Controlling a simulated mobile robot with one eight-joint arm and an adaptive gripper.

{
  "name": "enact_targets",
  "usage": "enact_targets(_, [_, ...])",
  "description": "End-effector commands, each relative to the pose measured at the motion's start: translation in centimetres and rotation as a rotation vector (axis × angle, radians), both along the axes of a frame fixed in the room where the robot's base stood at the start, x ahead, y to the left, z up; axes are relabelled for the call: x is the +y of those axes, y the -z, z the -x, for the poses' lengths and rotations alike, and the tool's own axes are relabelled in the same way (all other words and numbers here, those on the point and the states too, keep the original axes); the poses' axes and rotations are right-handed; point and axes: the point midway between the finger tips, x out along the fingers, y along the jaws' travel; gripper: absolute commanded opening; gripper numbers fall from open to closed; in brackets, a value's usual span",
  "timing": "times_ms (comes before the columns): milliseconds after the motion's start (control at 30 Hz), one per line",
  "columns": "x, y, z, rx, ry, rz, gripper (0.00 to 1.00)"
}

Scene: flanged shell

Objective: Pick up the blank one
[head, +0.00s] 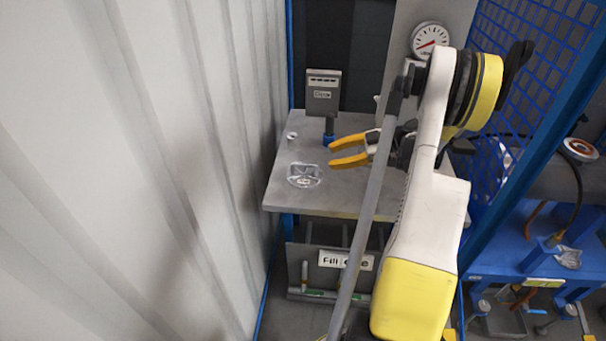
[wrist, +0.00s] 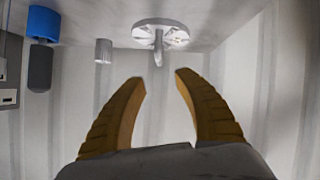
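My gripper (head: 333,155) is above the grey table with its two orange fingers apart and nothing between them. Its spread fingers also show in the wrist view (wrist: 160,77). A shiny silver flanged piece (head: 304,175) lies on the table, in front and to the left of the fingers. In the wrist view this round piece with a stem (wrist: 160,34) is beyond the fingertips, apart from them. A small plain pale cylinder (head: 291,135) stands near the table's left edge; it also shows in the wrist view (wrist: 104,51). I cannot tell which piece is meant by blank.
A grey meter box (head: 322,92) stands on a blue-collared post at the table's back. The grey table (head: 335,203) has free room at its front. A corrugated white wall (head: 150,150) is close on the left. A dial gauge (head: 429,40) and blue mesh (head: 530,50) are at the right.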

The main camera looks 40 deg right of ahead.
Motion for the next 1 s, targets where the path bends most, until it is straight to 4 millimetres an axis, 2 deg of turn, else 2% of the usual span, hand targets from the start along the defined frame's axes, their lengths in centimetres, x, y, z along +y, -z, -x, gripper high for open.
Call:
enact_targets(333, [2.4,2.5,-3.4,-0.007,-0.005,0.003,0.38])
enact_targets(533, [3.1,3.4,-4.6,-0.006,-0.003,0.003,0.38])
enact_targets(700, [4.3,5.1,-6.5,-0.006,-0.004,0.003,0.38])
enact_targets(833, [5.1,5.5,-7.6,-0.005,-0.003,0.003,0.38])
enact_targets(1000, [5.1,5.3,-7.7,-0.005,-0.001,0.003,0.38])
